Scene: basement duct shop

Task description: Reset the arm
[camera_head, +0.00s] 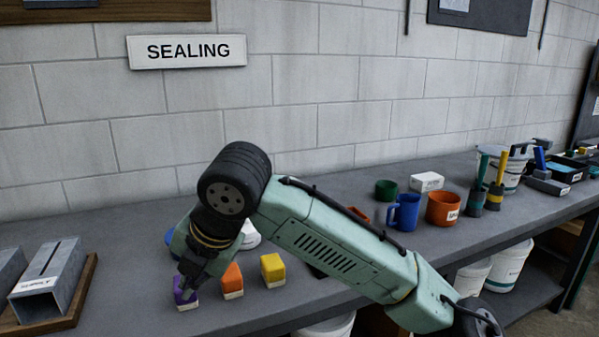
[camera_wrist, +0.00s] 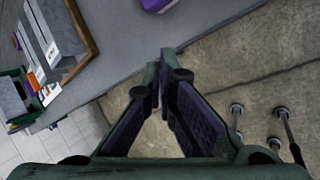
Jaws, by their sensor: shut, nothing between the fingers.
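My arm reaches in from the lower right over the grey workbench (camera_head: 120,250) and bends down at its left part. My gripper (camera_head: 187,282) is low, at the purple block (camera_head: 186,299) near the bench's front edge; I cannot tell from this view whether they touch. In the wrist view my gripper (camera_wrist: 163,72) has its fingertips together with nothing between them. There the purple block (camera_wrist: 155,4) shows at the top edge, apart from the fingers, which hang over the floor side.
An orange block (camera_head: 232,279) and a yellow block (camera_head: 272,268) stand right of the gripper. Metal ducts (camera_head: 48,280) lie on a wooden tray (camera_head: 82,290) at left. A blue mug (camera_head: 404,212) and an orange pot (camera_head: 443,208) stand behind my arm.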

